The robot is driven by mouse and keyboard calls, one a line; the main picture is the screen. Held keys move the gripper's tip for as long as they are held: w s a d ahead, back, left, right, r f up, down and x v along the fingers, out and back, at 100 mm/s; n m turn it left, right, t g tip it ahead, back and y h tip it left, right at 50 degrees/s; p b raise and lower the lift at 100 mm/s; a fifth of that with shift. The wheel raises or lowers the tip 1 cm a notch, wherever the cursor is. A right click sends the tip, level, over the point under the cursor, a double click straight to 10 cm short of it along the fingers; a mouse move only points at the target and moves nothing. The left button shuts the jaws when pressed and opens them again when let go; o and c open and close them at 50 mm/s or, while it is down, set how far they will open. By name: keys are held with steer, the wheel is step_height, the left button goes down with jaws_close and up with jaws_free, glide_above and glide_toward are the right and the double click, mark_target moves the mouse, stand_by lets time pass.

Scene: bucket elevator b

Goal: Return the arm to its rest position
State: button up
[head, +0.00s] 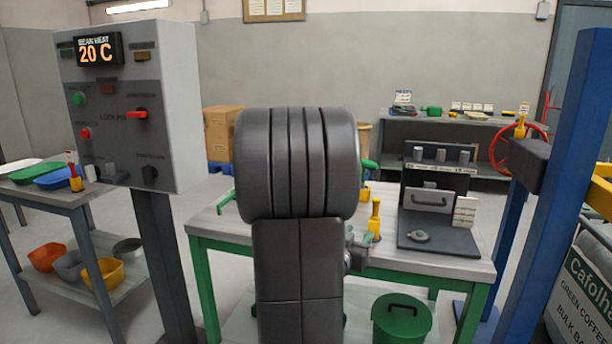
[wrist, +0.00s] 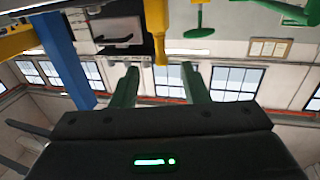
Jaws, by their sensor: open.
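My arm (head: 298,165) stands folded up in the middle of the head view, its dark grey links hiding part of the green-legged workbench (head: 215,232). In the wrist view my gripper (wrist: 160,70) shows two green fingers spread apart, with nothing held between them. A yellow-handled item (wrist: 157,30) shows beyond the fingertips, apart from them as far as I can tell. The wrist picture looks upside down, with windows in its lower part. I cannot clearly make out the gripper in the head view.
A control box (head: 130,100) reading 20 C stands at left, beside a table with trays and bins (head: 104,272). A black device (head: 440,205) and a yellow-topped tool (head: 374,220) stand on the workbench. A blue post (head: 560,180) rises at right. A green bucket (head: 402,322) sits below.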

mark_target(374, 216)
steer(key=x, duration=1.3)
steer(key=shift+s+f, duration=0.1)
steer(key=r+p, duration=0.3)
steer(key=r, duration=0.1)
steer(key=r+p, duration=0.4)
steer(key=shift+w+d+r, duration=0.1)
steer(key=shift+w+r, duration=0.1)
steer(key=shift+r, duration=0.05)
steer(key=shift+f, duration=0.15)
